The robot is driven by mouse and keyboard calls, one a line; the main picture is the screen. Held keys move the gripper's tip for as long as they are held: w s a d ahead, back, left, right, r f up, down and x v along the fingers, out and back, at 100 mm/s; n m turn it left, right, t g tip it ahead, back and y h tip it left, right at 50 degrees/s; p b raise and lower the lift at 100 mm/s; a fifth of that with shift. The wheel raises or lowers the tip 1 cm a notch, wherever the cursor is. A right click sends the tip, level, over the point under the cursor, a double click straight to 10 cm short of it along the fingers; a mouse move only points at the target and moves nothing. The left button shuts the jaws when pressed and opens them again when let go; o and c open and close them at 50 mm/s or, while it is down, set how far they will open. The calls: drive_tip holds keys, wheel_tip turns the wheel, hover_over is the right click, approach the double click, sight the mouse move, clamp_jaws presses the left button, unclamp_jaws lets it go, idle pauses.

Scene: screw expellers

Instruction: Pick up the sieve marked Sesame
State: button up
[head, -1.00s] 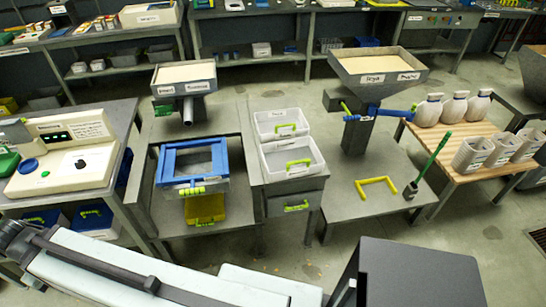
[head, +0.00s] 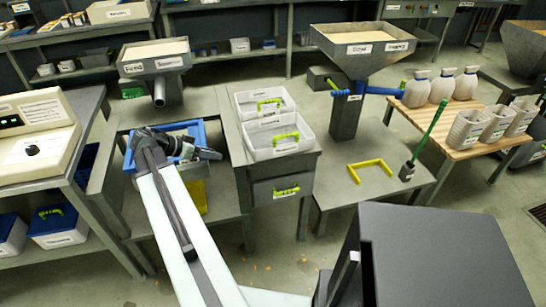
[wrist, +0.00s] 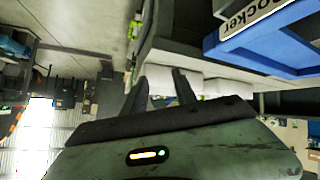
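Two white trays with green handles, the rear one (head: 262,103) and the front one (head: 283,137), stand on the middle bench; their labels are too small to read. I cannot tell which thing is the sieve marked Sesame. A blue frame (head: 133,152) stands on the lower bench left of the trays, partly hidden by my arm. It also shows in the wrist view (wrist: 262,45), with a label ending in "ocker". My gripper (head: 212,154) is above the frame's right side, left of the front tray. In the wrist view its two fingers (wrist: 158,88) are apart, with nothing visible between them.
A yellow bracket (head: 370,168) and a green-handled brush (head: 428,140) are on that bench. Open floor (head: 285,262) lies before the benches.

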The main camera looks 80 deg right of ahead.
sight(275, 146)
drive_tip(key=s+d+f+m+g+b, duration=0.1)
drive_tip(key=s+d+m, duration=0.1)
drive_tip(key=s, duration=0.5)
drive_tip(key=s+d+m+g+b, duration=0.1)
drive_tip(key=s+d+m+b, duration=0.1)
drive_tip(key=s+d, duration=0.3)
drive_tip(key=s+d+f+m+g+b, duration=0.1)
drive_tip(key=s+d+m+b, duration=0.1)
drive_tip(key=s, duration=0.6)
drive_tip(key=shift+s+d+f+g, duration=0.15)
drive_tip(key=shift+s+d+f, duration=0.05)
drive_tip(key=shift+d, duration=0.2)
drive_tip(key=shift+s+d+f+g, duration=0.15)
drive_tip(key=shift+d, duration=0.2)
drive_tip(key=shift+r, duration=0.1)
clamp_jaws()
